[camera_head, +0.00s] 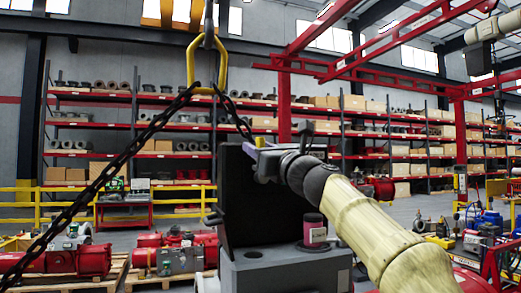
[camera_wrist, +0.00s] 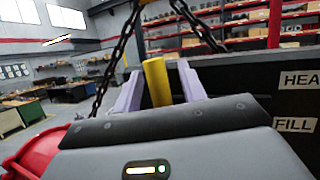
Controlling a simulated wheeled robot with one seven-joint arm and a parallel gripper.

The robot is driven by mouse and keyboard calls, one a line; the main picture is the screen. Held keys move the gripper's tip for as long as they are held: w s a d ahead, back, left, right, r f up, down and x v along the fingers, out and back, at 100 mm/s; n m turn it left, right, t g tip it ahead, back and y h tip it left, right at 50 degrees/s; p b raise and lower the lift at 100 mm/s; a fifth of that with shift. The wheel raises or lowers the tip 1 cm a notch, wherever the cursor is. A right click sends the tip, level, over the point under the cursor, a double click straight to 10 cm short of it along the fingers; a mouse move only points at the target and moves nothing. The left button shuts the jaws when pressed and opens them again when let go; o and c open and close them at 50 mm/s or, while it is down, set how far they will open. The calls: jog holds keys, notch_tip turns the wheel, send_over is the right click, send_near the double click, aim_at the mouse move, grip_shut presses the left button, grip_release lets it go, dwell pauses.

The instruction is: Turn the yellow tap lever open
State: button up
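The yellow tap lever (camera_wrist: 157,82) shows as a short upright yellow bar in the wrist view. It stands between the two pale lilac fingers of my gripper (camera_wrist: 160,88). The fingers are close on both sides of it, but I cannot tell whether both press on it. In the head view my gripper (camera_head: 259,150) is at the upper right edge of a black panel (camera_head: 270,205) on a grey housing (camera_head: 285,272). A small bit of yellow shows at the fingers there. The lever's lower end is hidden behind my gripper body.
Red actuators (camera_head: 75,262) lie on pallets at left. Stocked shelves line the back.

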jog(key=shift+s, duration=0.1)
jog(key=b+v, duration=1)
jog(key=v, duration=0.7)
jog(key=shift+b, duration=0.35)
